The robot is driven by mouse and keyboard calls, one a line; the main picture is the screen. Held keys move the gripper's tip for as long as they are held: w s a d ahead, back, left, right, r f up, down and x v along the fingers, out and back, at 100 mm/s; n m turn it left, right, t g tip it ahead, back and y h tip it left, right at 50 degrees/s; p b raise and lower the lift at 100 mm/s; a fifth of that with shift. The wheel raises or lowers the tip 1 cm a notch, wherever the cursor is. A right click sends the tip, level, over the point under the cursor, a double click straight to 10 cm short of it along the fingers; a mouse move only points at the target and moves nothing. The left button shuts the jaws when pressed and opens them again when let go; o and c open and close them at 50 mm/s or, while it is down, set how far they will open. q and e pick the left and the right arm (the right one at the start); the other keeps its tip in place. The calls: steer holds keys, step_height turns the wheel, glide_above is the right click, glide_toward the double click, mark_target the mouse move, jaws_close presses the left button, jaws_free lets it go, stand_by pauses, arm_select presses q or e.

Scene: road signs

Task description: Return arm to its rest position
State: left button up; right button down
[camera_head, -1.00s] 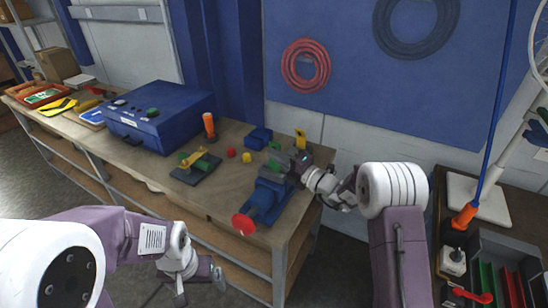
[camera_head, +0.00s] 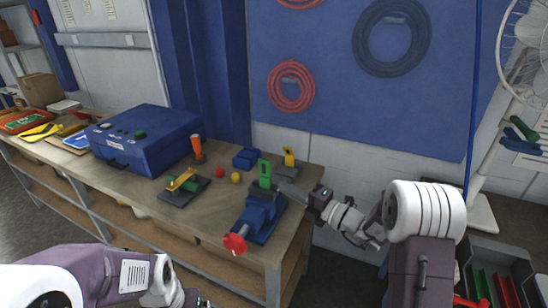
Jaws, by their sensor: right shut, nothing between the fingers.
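My right gripper (camera_head: 286,189) is shut and empty. It reaches in from the right above the workbench, beside the blue vise (camera_head: 262,216) with its red handle end. A green upright piece (camera_head: 264,174) with a hole stands at the vise's far end, just left of my fingertips. In this view I cannot tell whether the fingertips touch it. My left arm comes in at the bottom left, low in front of the bench. Its gripper (camera_head: 203,303) is mostly cut off by the bottom edge, so its jaws cannot be judged.
The wooden workbench (camera_head: 212,215) carries a blue case (camera_head: 150,140), an orange-handled tool (camera_head: 197,148), a dark plate with yellow and green parts (camera_head: 184,187), small red and yellow pieces, a blue block (camera_head: 246,159) and a yellow piece on a grey base (camera_head: 289,160). A fan stands at right.

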steer(key=s+a+r+n+g+y, duration=0.2)
steer(key=s+a+r+n+g, duration=0.1)
steer(key=s+a+n+g, duration=0.5)
steer(key=s+a+f+n+g+h, duration=0.1)
steer(key=s+f+n+g+h, duration=0.1)
steer(key=s+f+n, duration=0.35)
steer(key=s+a+f+n+g+h, duration=0.2)
steer(key=s+f+n, duration=0.1)
steer(key=s, duration=0.6)
steer(key=s+d+f+n+g+h, duration=0.2)
steer(key=s+d+f+n+h, duration=0.55)
steer(key=d+n, duration=0.35)
steer(key=w+d+f+n+t+h, duration=0.2)
steer(key=d+n, duration=0.6)
steer(key=n, duration=0.8)
steer(key=shift+w+d+f+h, duration=0.15)
steer(key=shift+w+f+h, duration=0.65)
steer(key=shift+w, duration=0.25)
